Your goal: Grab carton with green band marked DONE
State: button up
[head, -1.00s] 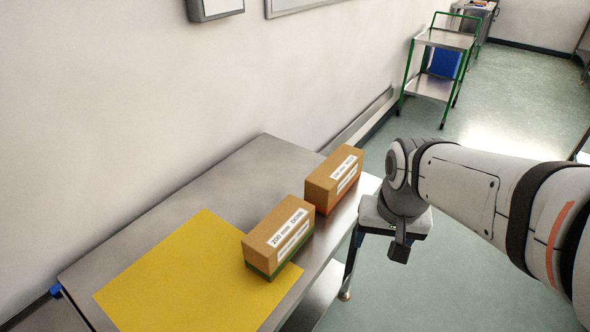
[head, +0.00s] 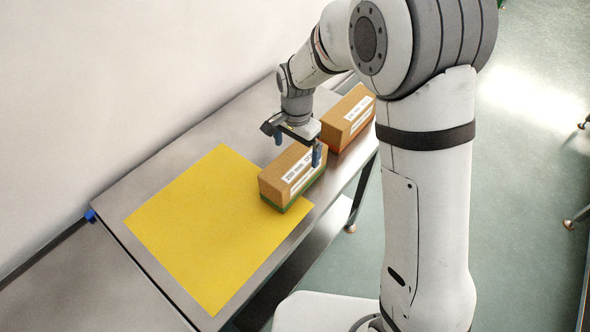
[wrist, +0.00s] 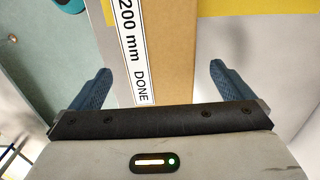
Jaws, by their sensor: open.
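The carton with the green band (head: 288,184) is a brown box with a white label on the metal table, at the right corner of the yellow mat. Its label reads "200 mm DONE" in the wrist view (wrist: 138,60). My gripper (head: 297,146) is open above this carton, one blue finger on each side of it as seen from above. In the wrist view the two blue fingers (wrist: 157,86) stand apart with the carton's top between them. I cannot tell how far the fingertips reach below the carton's top.
A second brown carton (head: 349,118) with a red-orange band stands close behind, at the table's right edge. The yellow mat (head: 210,235) is otherwise bare. The wall runs along the table's left side, and open floor (head: 520,170) lies to the right.

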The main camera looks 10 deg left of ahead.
aim_at(294, 160)
jog(key=f, duration=0.3)
jog(key=s+f+p, duration=0.1)
jog(key=shift+a+f, duration=0.25)
jog(key=shift+f, duration=0.05)
jog(key=shift+w+f, duration=0.1)
jog(key=shift+f, duration=0.25)
jog(key=c, duration=1.5)
notch_tip(294, 160, up, 10)
jog(key=shift+r+b, duration=0.1)
jog(key=shift+b, duration=0.5)
